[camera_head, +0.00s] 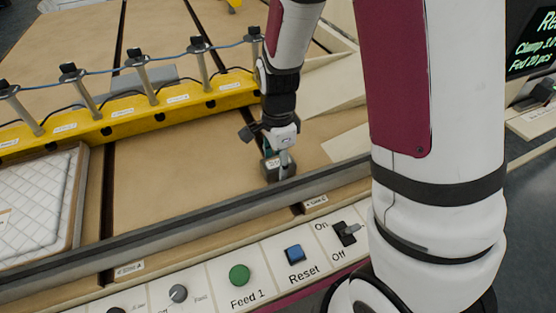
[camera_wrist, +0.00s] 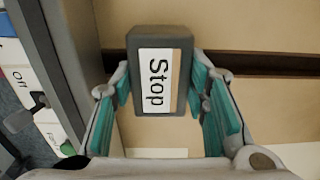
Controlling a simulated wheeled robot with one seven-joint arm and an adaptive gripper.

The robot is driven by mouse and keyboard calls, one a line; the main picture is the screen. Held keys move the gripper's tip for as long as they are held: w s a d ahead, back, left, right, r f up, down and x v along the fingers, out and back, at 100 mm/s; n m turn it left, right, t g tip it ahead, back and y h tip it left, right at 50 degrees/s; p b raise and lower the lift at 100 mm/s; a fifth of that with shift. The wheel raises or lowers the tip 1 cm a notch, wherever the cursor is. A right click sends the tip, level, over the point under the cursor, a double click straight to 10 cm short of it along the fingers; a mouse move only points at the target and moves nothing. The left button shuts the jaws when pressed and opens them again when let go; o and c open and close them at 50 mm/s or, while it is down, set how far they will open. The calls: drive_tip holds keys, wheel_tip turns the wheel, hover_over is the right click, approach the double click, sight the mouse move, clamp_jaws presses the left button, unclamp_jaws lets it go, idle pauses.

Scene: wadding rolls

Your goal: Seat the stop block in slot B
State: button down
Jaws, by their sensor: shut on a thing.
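The stop block (camera_wrist: 160,40) is dark grey with a white "Stop" label. My gripper (camera_wrist: 160,88) is shut on it, a teal pad on each side. In the head view the block (camera_head: 271,169) hangs under my gripper (camera_head: 281,155), just behind the grey front rail. A dark slot (camera_wrist: 265,62) in the board runs behind the block in the wrist view, roughly in line with it. Another dark slot (camera_head: 109,180) lies further left in the head view. Slot tags (camera_head: 130,268) and (camera_head: 317,201) are too small to read surely. Whether the block touches the board is hidden.
A grey rail (camera_head: 190,207) runs along the front. Behind is a yellow bar (camera_head: 135,112) with several posts and cables. A white quilted pad (camera_head: 35,200) lies at left. The control panel has a green button (camera_head: 239,275), a blue Reset button (camera_head: 294,254) and an On/Off switch (camera_head: 345,232).

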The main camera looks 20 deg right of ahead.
drive_tip(key=c, duration=0.8)
unclamp_jaws()
drive_tip(key=shift+c, duration=0.2)
